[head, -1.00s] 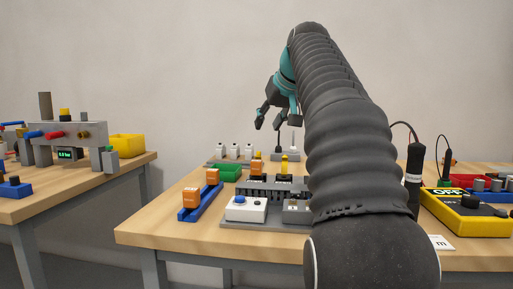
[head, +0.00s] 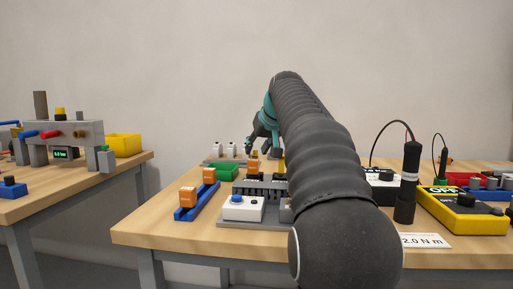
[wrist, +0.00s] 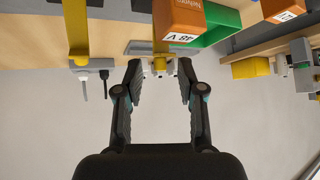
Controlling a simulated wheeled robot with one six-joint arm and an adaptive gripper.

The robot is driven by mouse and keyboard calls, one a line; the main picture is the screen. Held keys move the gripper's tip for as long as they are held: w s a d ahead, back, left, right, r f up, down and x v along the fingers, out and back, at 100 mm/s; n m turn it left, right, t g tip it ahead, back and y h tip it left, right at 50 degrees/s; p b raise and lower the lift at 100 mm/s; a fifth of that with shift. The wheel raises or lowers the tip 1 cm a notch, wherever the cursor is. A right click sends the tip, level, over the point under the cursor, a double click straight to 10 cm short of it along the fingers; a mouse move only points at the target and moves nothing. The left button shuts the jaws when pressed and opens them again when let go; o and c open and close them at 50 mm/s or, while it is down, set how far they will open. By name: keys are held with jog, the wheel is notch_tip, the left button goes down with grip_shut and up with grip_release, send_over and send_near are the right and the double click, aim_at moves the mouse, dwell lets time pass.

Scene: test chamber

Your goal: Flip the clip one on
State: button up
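My gripper (head: 258,142) is low over the back of the right-hand table, and my arm hides part of the bench. In the wrist view my gripper (wrist: 160,70) is open and empty, with its fingers apart on either side of a small yellow part (wrist: 159,65); contact cannot be told. A grey box with two thin levers (wrist: 92,65) lies left of the fingers in the wrist view; in the head view it is hidden. A row of white-topped switches (head: 232,149) stands at the table's back. I cannot tell which switch is the clip one.
An orange 48 V block (wrist: 182,20) and a green bin (wrist: 222,22) are close to the gripper. A white box with a blue button (head: 243,208), a blue rail (head: 197,205) and a yellow meter (head: 463,212) stand nearer the front.

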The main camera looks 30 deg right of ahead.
grip_shut()
jog(key=shift+f, duration=0.1)
jog(key=shift+s+a+f+b, duration=0.1)
jog(key=shift+s+f+b, duration=0.05)
jog(key=shift+b, duration=0.6)
jog(key=b, duration=0.1)
jog(key=t+b, duration=0.1)
jog(key=shift+s+a+f+h+b, duration=0.15)
jog(key=shift+s+a+h+b, duration=0.15)
jog(key=shift+b, duration=0.1)
jog(key=shift+s+a+n+t+b, duration=0.1)
jog(key=shift+s+n+t+b, duration=0.2)
jog(key=shift+t+b, duration=0.6)
jog(key=shift+s+a+h+b, duration=0.2)
jog(key=shift+h+b, duration=0.1)
jog(key=shift+b, duration=0.65)
jog(key=shift+r, duration=0.25)
